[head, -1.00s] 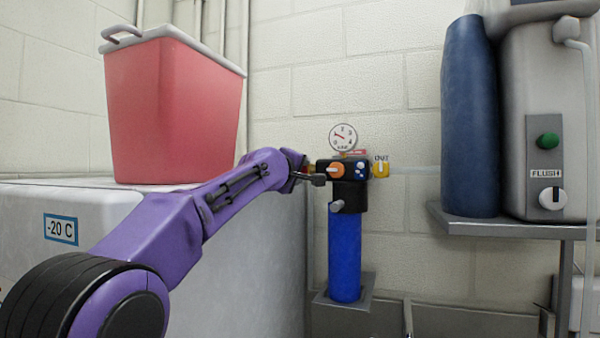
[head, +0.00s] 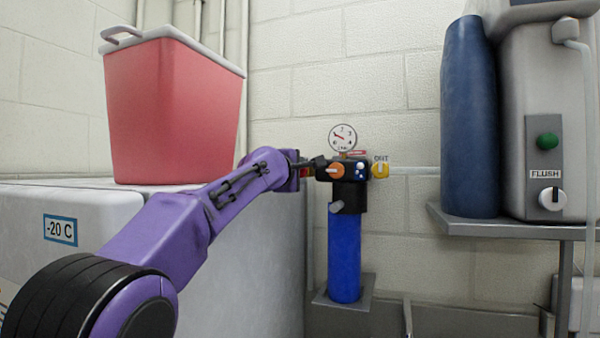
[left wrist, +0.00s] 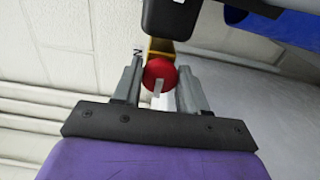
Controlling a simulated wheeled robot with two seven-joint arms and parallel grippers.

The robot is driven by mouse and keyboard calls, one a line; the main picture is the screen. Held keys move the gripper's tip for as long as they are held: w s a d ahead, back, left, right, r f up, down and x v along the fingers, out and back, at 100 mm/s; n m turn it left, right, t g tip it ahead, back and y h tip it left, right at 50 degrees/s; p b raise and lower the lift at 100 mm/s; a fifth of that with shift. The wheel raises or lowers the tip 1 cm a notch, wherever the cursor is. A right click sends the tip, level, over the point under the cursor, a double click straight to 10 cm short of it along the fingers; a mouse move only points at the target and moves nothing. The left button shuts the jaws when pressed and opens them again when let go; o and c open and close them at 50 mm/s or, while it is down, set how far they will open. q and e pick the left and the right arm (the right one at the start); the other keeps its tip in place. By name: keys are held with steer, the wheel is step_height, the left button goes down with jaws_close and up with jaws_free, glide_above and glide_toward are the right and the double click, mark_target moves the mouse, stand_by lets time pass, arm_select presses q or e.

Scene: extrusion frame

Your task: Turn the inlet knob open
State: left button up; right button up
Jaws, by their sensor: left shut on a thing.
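The inlet knob, red with a pale pointer bar, shows in the left wrist view (left wrist: 160,75) between my left gripper's fingers. My left gripper (left wrist: 158,92) is shut on it, one grey finger on each side. A yellow fitting sits just behind the knob. In the head view the left gripper (head: 310,166) is at the left side of the filter unit's black head (head: 349,190), and the knob is mostly hidden there. The unit has a blue body (head: 344,255), an orange knob (head: 336,171), a gauge (head: 342,137) and a yellow outlet fitting marked OUT (head: 380,171). My right gripper is not in view.
A white -20 C freezer (head: 95,215) carries a pink cooler (head: 172,110) at the left. At the right, a shelf (head: 500,229) holds a blue cylinder (head: 469,120) and a machine with a FLUSH dial (head: 552,198). The wall stands close behind the unit.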

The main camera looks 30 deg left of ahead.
arm_select(q)
steer(key=shift+f, duration=0.1)
steer(key=o, duration=1)
steer(key=shift+a, duration=0.1)
steer(key=shift+o, duration=0.2)
steer(key=shift+s, duration=0.2)
steer(key=b+v, duration=1)
steer(key=b, duration=0.1)
steer(key=shift+s, duration=0.4)
steer(key=shift+w+a, duration=0.1)
steer(key=shift+w, duration=0.05)
